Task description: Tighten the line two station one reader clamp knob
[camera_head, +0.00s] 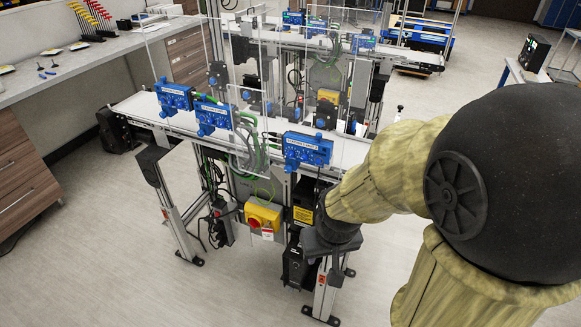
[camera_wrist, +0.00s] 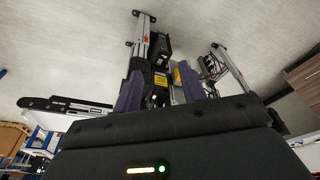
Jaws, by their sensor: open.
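Blue labelled units stand along the near conveyor in the head view: one at the left (camera_head: 174,97), one in the middle (camera_head: 213,119) and one at the right (camera_head: 307,150). More blue units (camera_head: 363,41) are on the far conveyor. Their labels are too small to read, so I cannot tell which holds the line two station one reader clamp knob. My gripper (camera_wrist: 161,90) shows in the wrist view with two purple-grey fingers apart and nothing between them. In the head view my arm comes from the right and its dark end is beside the near conveyor's right end; the fingertips are not clear there.
A yellow box with a red knob (camera_head: 262,216) hangs under the near conveyor (camera_head: 353,152). Clear guard panels (camera_head: 180,55) stand above it. Conveyor legs (camera_head: 180,225) reach the floor. A workbench (camera_head: 75,70) is at the left. Open floor (camera_head: 100,265) lies in front.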

